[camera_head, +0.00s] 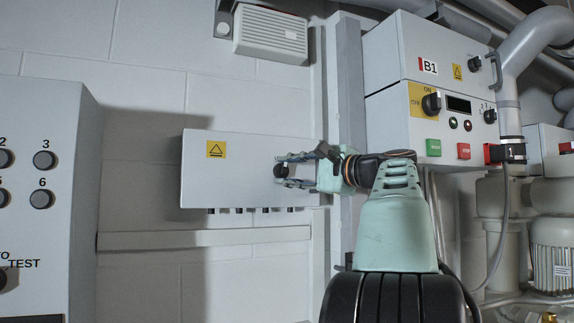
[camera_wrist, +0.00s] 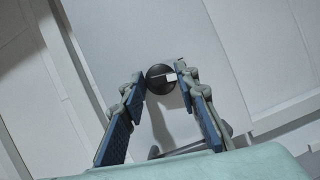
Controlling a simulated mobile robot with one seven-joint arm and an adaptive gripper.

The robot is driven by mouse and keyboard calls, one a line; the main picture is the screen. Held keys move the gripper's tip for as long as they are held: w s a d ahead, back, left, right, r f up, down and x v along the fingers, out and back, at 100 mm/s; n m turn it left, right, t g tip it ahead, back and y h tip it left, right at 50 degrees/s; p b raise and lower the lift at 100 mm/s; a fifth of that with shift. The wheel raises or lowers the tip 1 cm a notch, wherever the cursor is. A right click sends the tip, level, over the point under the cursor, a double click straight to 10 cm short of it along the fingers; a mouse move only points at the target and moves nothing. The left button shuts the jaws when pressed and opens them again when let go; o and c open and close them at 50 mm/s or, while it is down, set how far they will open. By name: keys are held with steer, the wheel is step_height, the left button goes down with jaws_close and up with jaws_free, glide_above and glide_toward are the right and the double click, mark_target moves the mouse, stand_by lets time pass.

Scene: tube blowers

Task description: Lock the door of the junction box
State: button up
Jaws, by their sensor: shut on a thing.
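The junction box (camera_head: 232,178) is a light grey box on the wall with a yellow warning label on its door. Its door appears closed. My gripper (camera_head: 281,171) reaches in from the right. In the wrist view its two blue-padded fingers (camera_wrist: 160,88) are shut on the knob, one tip on each side of it.
A control cabinet marked B1 (camera_head: 395,55) with knobs and buttons stands at the upper right. A panel with numbered buttons (camera_head: 45,110) is at the left. A vent unit (camera_head: 270,33) hangs above the box. Pipes (camera_head: 520,50) and a motor (camera_head: 551,255) are at the right.

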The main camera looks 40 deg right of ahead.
steer(key=shift+s+r+n+p, duration=0.1)
steer(key=shift+r+n+p, duration=0.55)
steer(key=shift+n, duration=0.35)
steer(key=shift+a+g, duration=0.1)
steer(key=shift+g, duration=0.2)
steer(key=o, duration=0.8)
steer(key=shift+o, duration=0.9)
steer(key=shift+f, duration=0.2)
steer(key=shift+f, duration=0.15)
steer(key=s+d, duration=0.2)
steer(key=s, duration=0.9)
steer(key=shift+s, duration=0.4)
